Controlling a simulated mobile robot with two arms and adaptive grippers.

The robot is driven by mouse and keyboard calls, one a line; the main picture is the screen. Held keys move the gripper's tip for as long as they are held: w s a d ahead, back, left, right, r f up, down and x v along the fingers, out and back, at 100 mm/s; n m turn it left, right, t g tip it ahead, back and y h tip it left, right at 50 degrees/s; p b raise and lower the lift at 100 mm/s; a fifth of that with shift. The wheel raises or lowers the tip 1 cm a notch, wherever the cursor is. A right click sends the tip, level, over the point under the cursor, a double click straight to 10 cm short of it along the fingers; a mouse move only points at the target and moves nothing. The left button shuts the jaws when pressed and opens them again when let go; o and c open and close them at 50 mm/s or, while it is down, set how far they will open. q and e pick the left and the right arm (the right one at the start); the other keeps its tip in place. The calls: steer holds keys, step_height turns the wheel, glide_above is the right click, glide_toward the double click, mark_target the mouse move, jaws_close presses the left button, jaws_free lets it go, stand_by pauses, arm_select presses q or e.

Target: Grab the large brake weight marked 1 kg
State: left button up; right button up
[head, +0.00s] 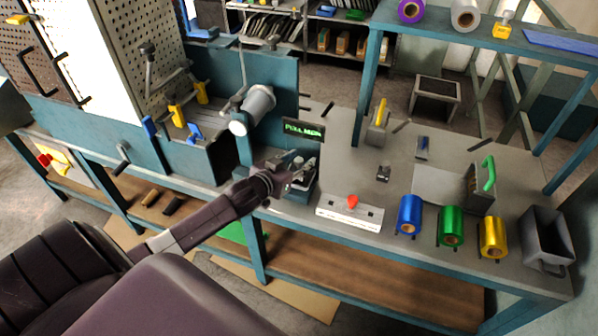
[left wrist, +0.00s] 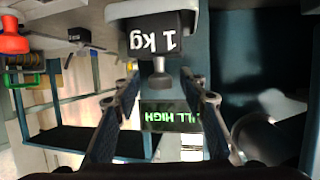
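The large brake weight (left wrist: 150,42) is a dark block with white "1 kg" lettering, upside down in the left wrist view. A metal knob (left wrist: 162,76) sticks out of it toward my gripper. My left gripper (left wrist: 159,76) is open, with its fingertips on either side of the knob and visible gaps between. In the head view, my left gripper (head: 290,172) is at the bench's front edge, at the small dark stand (head: 300,192) left of the red button; it partly hides what is there. My right gripper is not in view.
A white panel with a red button (head: 352,202) lies right of the stand. Blue (head: 409,215), green (head: 451,226) and gold (head: 492,238) foil rolls line the front edge. A green-lettered display (head: 303,130) and a grey cylinder (head: 252,109) stand behind my gripper.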

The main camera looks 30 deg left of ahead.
arm_select(q)
steer(key=shift+c, duration=0.5)
jaws_close()
